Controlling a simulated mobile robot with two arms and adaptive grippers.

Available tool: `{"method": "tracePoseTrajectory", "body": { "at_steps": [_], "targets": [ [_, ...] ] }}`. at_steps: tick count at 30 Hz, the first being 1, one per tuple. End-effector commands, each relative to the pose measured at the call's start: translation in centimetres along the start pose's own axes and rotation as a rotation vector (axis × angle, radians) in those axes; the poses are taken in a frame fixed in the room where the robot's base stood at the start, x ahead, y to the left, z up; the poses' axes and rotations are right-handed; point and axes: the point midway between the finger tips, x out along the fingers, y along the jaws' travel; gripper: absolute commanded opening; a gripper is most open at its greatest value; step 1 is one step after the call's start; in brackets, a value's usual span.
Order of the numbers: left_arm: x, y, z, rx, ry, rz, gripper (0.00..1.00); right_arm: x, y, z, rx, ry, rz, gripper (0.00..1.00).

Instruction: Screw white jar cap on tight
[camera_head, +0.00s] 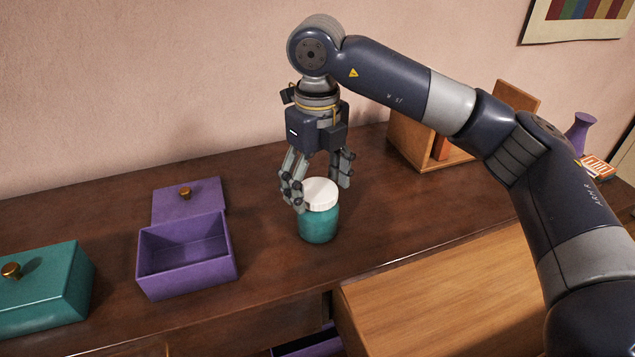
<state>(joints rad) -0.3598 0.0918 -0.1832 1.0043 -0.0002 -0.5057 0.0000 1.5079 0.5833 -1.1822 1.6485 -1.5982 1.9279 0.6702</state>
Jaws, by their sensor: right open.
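A teal jar (319,225) stands upright on the dark wooden cabinet top. A white cap (320,193) sits on the jar's mouth and looks level; how tightly it is seated cannot be told. My right gripper (319,186) points down over the jar, with its fingers open. One set of fingers is at the left of the cap and overlaps its edge in the picture; the other is at the right, slightly behind and above it. Whether any finger touches the cap is unclear. My left gripper is not in view.
An open, empty purple box (187,262) stands left of the jar, its purple lid (188,200) behind it. A closed teal box (45,290) is at far left. A wooden holder (410,145) and a purple vase (580,131) stand at back right. A lighter wooden surface (450,295) is in front.

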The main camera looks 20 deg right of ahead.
Motion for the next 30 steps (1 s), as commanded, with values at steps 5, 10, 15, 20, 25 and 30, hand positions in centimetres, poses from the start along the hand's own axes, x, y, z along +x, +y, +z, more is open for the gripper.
{"method": "tracePoseTrajectory", "body": {
  "at_steps": [5, 10, 15, 20, 25, 30],
  "targets": [
    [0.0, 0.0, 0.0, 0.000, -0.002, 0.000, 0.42, 0.0, 0.0, 0.0, -0.121, 0.000, 0.000, 0.73],
    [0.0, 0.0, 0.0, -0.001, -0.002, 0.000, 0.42, 0.0, 0.0, 0.0, -0.238, 0.000, 0.000, 0.73],
    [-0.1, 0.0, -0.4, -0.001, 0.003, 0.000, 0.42, 0.0, 0.0, -0.1, -0.356, 0.000, 0.000, 0.73],
    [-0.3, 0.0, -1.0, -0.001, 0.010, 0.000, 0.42, 0.0, 0.0, -0.1, -0.466, 0.000, 0.000, 0.73],
    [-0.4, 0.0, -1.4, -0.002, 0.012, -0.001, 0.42, 0.0, 0.0, -0.1, -0.583, 0.000, 0.000, 0.73],
    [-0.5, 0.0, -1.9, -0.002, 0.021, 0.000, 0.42, 0.0, 0.0, -0.1, -0.701, 0.000, 0.000, 0.73]
  ]
}}
